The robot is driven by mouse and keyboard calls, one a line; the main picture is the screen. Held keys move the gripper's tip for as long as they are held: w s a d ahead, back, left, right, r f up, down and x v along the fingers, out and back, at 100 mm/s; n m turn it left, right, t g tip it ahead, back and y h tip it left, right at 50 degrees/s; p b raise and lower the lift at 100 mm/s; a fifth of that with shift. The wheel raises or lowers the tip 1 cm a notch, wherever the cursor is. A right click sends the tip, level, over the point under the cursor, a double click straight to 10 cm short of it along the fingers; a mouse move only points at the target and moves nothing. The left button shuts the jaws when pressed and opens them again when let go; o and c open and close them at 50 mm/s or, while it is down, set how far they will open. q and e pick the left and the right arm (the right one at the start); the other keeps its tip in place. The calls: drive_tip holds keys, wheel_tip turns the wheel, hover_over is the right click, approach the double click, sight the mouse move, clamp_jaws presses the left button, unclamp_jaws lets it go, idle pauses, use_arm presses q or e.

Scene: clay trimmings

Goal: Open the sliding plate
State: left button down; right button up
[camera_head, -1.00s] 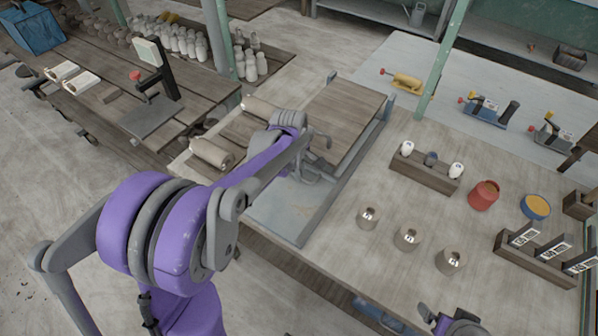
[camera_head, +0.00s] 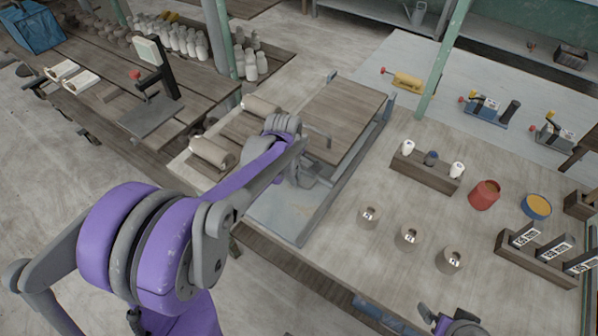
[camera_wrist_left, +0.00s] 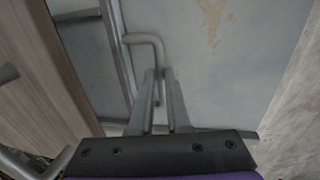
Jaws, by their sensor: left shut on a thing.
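The sliding plate is a wooden board (camera_head: 345,112) lying on a grey metal bed (camera_head: 292,222) with raised side rails. The bare end of the bed, with a few rusty stains, shows on the near side of the board. A bent grey metal handle (camera_wrist_left: 148,40) reaches to the fingers of my left gripper (camera_wrist_left: 161,76) in the left wrist view. My left gripper is shut on this handle. In the head view, my left gripper (camera_head: 318,172) is at the near edge of the board and partly hidden by its own wrist. My right gripper (camera_head: 452,322) is only partly visible at the bottom edge.
Clay rolls (camera_head: 212,152) lie left of the bed. To the right are several small grey weights (camera_head: 409,236), a wooden holder (camera_head: 425,172), a red cup (camera_head: 484,194) and a yellow-topped tin (camera_head: 536,206). A green post (camera_head: 443,60) rises behind.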

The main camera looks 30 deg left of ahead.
use_arm(q)
drive_tip(key=s, duration=0.5)
drive_tip(key=s+a, duration=0.1)
drive_tip(key=s, duration=1.1)
drive_tip(key=shift+a+p, duration=0.15)
drive_tip(key=shift+p, duration=0.15)
use_arm(e)
drive_tip(key=shift+r, duration=0.4)
use_arm(q)
drive_tip(key=c, duration=0.9)
unclamp_jaws()
drive_tip(key=shift+r, duration=0.1)
drive_tip(key=shift+s+r+p, duration=0.3)
drive_tip(key=shift+r+p, duration=0.05)
drive_tip(key=shift+r, duration=1.4)
drive_tip(key=shift+s+r+p, duration=0.3)
drive_tip(key=shift+s+r, duration=0.05)
drive_tip(key=shift+r, duration=1.4)
drive_tip(key=shift+s+r+p, duration=0.3)
drive_tip(key=shift+r+p, duration=0.05)
drive_tip(key=shift+r, duration=1.4)
use_arm(e)
drive_tip(key=shift+w+r, duration=0.3)
drive_tip(key=shift+r, duration=0.4)
drive_tip(key=shift+w+r, duration=0.25)
drive_tip(key=shift+r, duration=0.45)
